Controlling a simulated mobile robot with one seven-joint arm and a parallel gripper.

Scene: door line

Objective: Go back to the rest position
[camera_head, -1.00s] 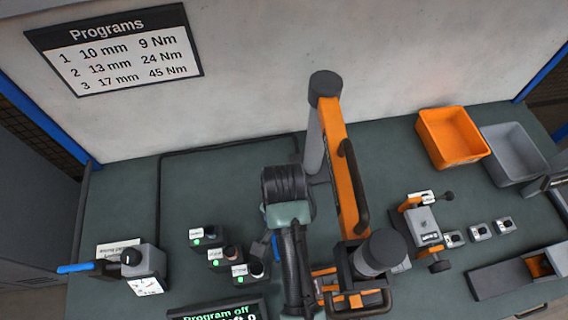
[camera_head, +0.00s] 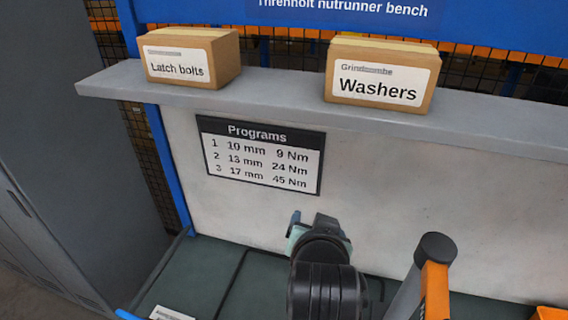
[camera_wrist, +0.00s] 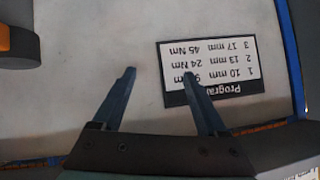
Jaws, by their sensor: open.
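My gripper (camera_wrist: 158,88) shows in the wrist view with its two dark blue fingers spread apart and nothing between them. Beyond it is the pale back wall with the Programs sign (camera_wrist: 212,68), which appears upside down and partly behind the right finger. In the head view my dark arm stands at the lower middle, in front of the wall and below the Programs sign (camera_head: 261,155). The fingertips are mostly hidden there behind my arm.
A grey shelf (camera_head: 290,105) crosses above the sign, holding a Latch bolts box (camera_head: 190,56) and a Washers box (camera_head: 380,75). An orange and grey jointed arm (camera_head: 434,280) stands right of my arm.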

